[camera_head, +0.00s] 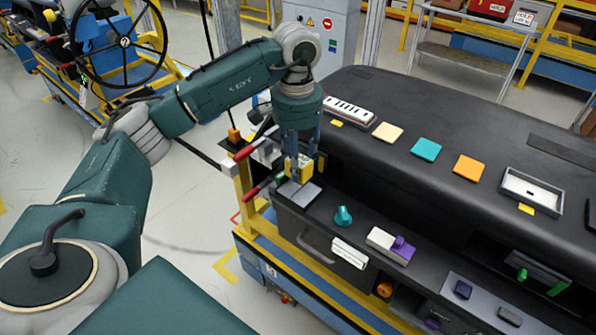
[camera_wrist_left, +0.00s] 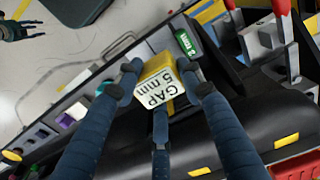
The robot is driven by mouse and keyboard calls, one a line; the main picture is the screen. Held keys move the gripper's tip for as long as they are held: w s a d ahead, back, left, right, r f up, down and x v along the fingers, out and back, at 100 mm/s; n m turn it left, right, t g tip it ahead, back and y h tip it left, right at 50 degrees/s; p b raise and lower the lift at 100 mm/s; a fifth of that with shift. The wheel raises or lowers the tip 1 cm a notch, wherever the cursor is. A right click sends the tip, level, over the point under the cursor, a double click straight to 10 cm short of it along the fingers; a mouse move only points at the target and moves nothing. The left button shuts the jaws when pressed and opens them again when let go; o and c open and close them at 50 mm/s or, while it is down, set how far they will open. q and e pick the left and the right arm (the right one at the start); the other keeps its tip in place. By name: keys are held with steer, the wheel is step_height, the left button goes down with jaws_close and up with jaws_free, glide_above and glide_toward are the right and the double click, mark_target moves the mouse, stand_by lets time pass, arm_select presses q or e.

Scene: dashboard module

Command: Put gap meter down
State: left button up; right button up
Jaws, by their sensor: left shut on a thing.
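The gap meter is a yellow block with a white face reading "GAP 5 mm" in the left wrist view (camera_wrist_left: 157,87). In the head view the gap meter (camera_head: 299,168) is just above the left end of the dashboard's front ledge. My left gripper (camera_head: 301,160) points down and is shut on it; its blue fingers (camera_wrist_left: 163,78) surround the block in the wrist view. A grey square pad (camera_head: 299,194) lies on the ledge just below and in front of the block. I cannot tell whether the block touches the ledge.
A green "2 mm" block (camera_wrist_left: 187,44) is beside the gap meter. Red-tipped bars (camera_head: 244,152) stick out at the left. Coloured squares (camera_head: 426,149) lie on the black top.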

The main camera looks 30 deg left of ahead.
arm_select(q)
step_height(320, 180, down, 4)
steer(key=shift+r+p, duration=0.1)
steer(key=shift+p, duration=0.5)
steer(key=shift+f, duration=0.2)
steer(key=shift+f+b, duration=0.25)
steer(key=shift+b, duration=0.05)
steer(key=o, duration=1.4)
steer(key=shift+r, duration=0.1)
steer(key=shift+r, duration=0.1)
